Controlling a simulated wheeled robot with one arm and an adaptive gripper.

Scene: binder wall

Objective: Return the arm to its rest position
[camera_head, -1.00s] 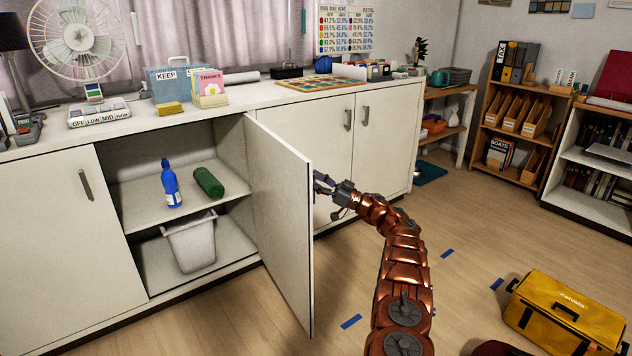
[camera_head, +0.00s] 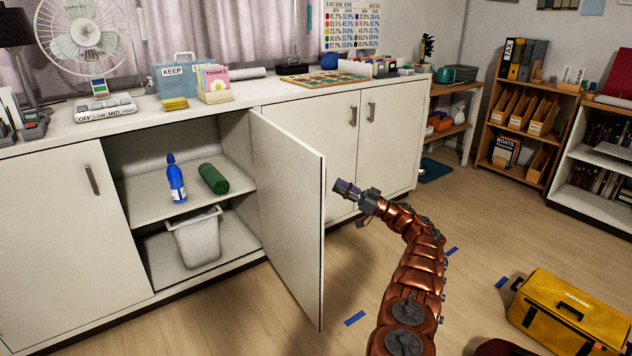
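My gripper (camera_head: 350,192) is at the end of my copper-coloured arm, right of the open cabinet door (camera_head: 290,210) and apart from its edge. Its fingers point left and look close together, but they are too small to tell whether they are open or shut. I see nothing clearly held in it. My arm curves up from the bottom of the picture and bends left toward the cabinets.
The open cabinet holds a blue bottle (camera_head: 176,183), a green roll (camera_head: 214,179) and a white bin (camera_head: 197,240). A yellow bag (camera_head: 570,315) lies on the floor at right. The floor between my arm and the shelves (camera_head: 525,118) is mostly clear.

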